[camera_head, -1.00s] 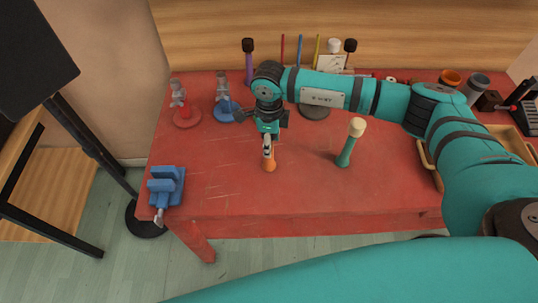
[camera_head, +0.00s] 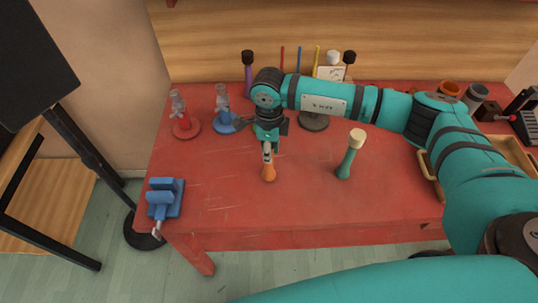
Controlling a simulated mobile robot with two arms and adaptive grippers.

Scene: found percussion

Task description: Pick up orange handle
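The orange handle (camera_head: 268,174) stands on the red table in front of the middle, with its wider base down. My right gripper (camera_head: 268,148) is at the end of the arm from the right, directly over the handle's upper part. A grey and white piece shows between the gripper and the orange part; I cannot tell whether it is the tool's top or a fingertip. The gripper covers the top, and its finger opening cannot be made out. My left gripper is out of view.
A green handle with a cream head (camera_head: 350,154) stands to the right. A blue vise (camera_head: 165,198) sits at the front left corner. Red (camera_head: 185,124) and blue (camera_head: 224,116) stands are behind left. The red table (camera_head: 225,185) is bare around the handle.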

